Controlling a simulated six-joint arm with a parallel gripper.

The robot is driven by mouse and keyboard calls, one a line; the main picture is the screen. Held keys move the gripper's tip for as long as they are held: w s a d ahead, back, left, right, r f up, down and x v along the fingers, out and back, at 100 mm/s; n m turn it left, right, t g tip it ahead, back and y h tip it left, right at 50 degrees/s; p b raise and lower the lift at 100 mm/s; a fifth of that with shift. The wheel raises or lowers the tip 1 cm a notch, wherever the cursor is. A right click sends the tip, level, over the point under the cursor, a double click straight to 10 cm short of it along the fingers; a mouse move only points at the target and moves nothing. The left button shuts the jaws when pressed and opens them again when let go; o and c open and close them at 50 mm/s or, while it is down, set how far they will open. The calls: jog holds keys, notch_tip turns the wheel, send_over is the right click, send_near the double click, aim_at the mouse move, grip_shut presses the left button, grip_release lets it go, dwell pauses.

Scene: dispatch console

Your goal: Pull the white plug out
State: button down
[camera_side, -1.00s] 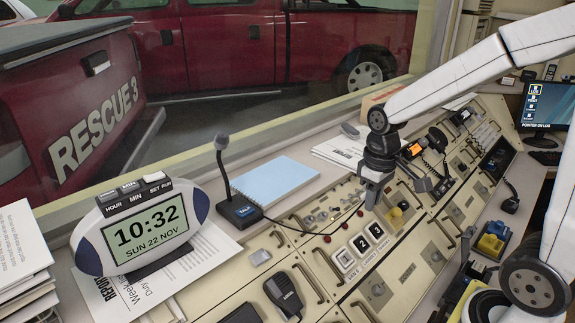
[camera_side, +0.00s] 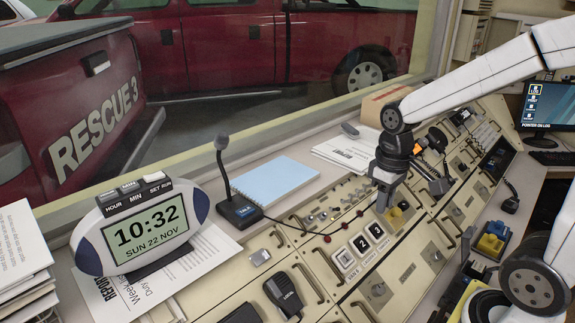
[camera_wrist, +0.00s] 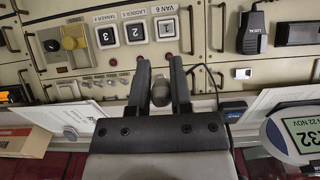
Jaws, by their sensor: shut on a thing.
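My gripper (camera_side: 383,206) is over the console near the window in the side view, with its jaws pointing down. In the wrist view its two dark fingers (camera_wrist: 160,72) are shut on a small rounded body (camera_wrist: 160,94), which I take to be the white plug, though it looks grey in shadow. A thin dark cable (camera_side: 300,229) runs from the desk microphone's base to the jaws. The fingers hide most of the plug in the side view. I cannot tell whether its tip is clear of a socket.
The desk microphone (camera_side: 238,208), a blue notepad (camera_side: 275,181) and a clock (camera_side: 140,228) stand to the left.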

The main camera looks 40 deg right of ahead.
jog(key=shift+s+r, duration=0.7)
jog(key=shift+r, duration=0.35)
dwell(0.5)
